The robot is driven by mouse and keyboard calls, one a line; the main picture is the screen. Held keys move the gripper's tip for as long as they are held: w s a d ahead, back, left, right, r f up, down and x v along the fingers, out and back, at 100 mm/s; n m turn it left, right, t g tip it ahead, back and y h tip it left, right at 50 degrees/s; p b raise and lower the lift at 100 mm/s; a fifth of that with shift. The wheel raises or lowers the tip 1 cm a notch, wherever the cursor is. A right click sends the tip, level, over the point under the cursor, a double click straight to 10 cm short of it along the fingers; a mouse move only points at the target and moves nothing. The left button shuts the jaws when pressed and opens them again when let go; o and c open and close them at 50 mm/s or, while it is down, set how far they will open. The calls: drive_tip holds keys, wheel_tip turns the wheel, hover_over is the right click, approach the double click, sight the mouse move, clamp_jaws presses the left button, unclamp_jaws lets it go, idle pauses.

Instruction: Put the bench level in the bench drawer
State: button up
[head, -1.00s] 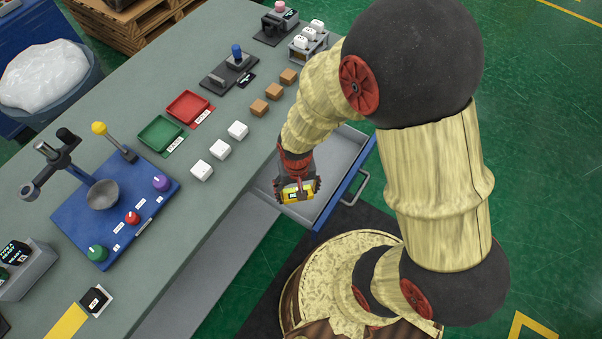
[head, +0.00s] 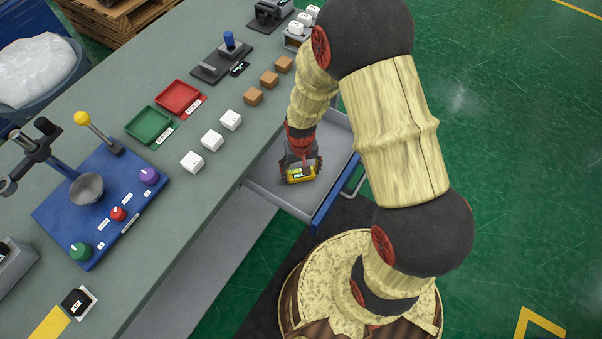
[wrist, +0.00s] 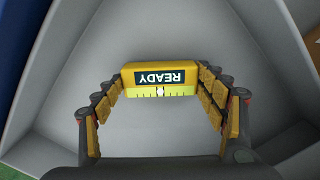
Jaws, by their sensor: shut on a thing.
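The bench level is a small yellow block (wrist: 160,79) with a dark "READY" label and a vial strip with tick marks. My gripper (wrist: 161,98) is shut on it, with fingers on its left and right ends. In the head view the level (head: 299,174) is at my gripper (head: 300,168), over the open bench drawer. The drawer (head: 330,135) is grey inside with a blue front, pulled out from the bench. Its grey floor and walls surround the level in the wrist view. I cannot tell whether the level touches the floor.
The bench top (head: 165,225) holds white cubes (head: 212,140), brown cubes (head: 269,79), a red tray (head: 178,97), a green tray (head: 149,124) and a blue control panel (head: 95,205). A grey ledge (head: 205,270) runs beside the drawer. Green floor lies to the right.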

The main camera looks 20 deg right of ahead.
drive_tip(key=shift+w, duration=0.1)
drive_tip(key=shift+f, duration=0.15)
drive_tip(key=shift+f, duration=0.15)
drive_tip(key=o, duration=1.1)
drive_tip(key=shift+o, duration=0.9)
